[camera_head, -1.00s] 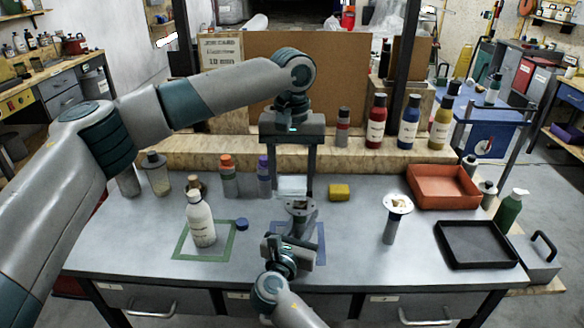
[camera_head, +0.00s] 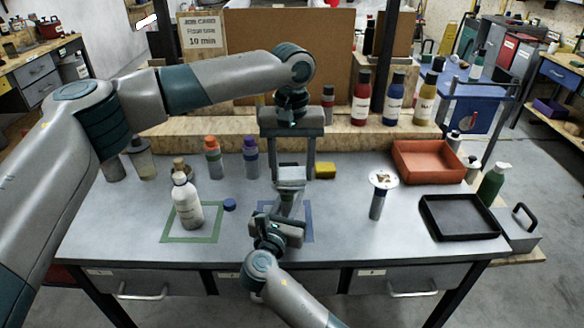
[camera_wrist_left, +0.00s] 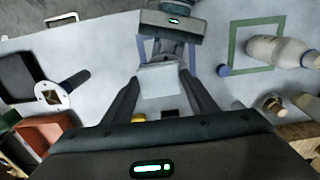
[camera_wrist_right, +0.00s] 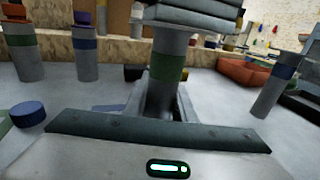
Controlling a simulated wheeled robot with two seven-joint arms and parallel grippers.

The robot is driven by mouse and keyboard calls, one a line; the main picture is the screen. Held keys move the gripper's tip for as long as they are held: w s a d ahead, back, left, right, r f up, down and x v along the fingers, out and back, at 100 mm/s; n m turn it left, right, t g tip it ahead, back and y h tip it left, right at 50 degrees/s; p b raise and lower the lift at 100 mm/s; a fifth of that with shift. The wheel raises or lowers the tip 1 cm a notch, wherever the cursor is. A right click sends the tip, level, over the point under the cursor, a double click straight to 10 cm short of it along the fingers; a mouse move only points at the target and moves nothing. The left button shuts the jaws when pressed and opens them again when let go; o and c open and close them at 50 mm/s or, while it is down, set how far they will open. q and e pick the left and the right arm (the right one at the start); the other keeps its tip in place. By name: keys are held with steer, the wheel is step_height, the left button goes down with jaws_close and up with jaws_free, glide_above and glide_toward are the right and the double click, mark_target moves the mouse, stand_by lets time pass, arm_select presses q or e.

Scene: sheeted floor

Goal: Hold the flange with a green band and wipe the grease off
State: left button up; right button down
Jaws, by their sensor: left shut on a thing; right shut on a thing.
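The flange with a green band (camera_wrist_right: 168,67) stands upright in my right gripper (camera_head: 283,216), which is shut on its stem above the blue square outline (camera_head: 302,236). My left gripper (camera_head: 291,182) comes down from above and is shut on a pale grey folded cloth (camera_head: 291,173). The cloth also shows in the left wrist view (camera_wrist_left: 160,82). It lies over the flange's top and appears to touch it. The flange's top face is mostly hidden, so I cannot tell how much grease is there. A second flange (camera_head: 377,207) with a blue band stands to the right, brown marks on its top.
A white bottle (camera_head: 187,203) stands in a green square outline, a blue cap (camera_head: 230,205) beside it. A yellow block (camera_head: 325,171) lies behind the grippers. An orange tray (camera_head: 428,178) and a black tray (camera_head: 462,235) are at the right.

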arm_select(q)
steer(key=shift+w+a, duration=0.15)
steer(key=shift+a, duration=1.3)
steer(key=shift+a+r, duration=0.15)
steer(key=shift+a, duration=0.05)
steer(key=shift+r, duration=3.9)
arm_select(e)
steer(key=c, duration=1.4)
jaws_free()
steer(key=shift+s+a, duration=0.1)
steer(key=shift+s+a, duration=0.2)
steer(key=shift+s, duration=0.35)
steer(key=v, duration=1)
steer(key=shift+s+a+r, duration=0.1)
steer(key=shift+s, duration=0.2)
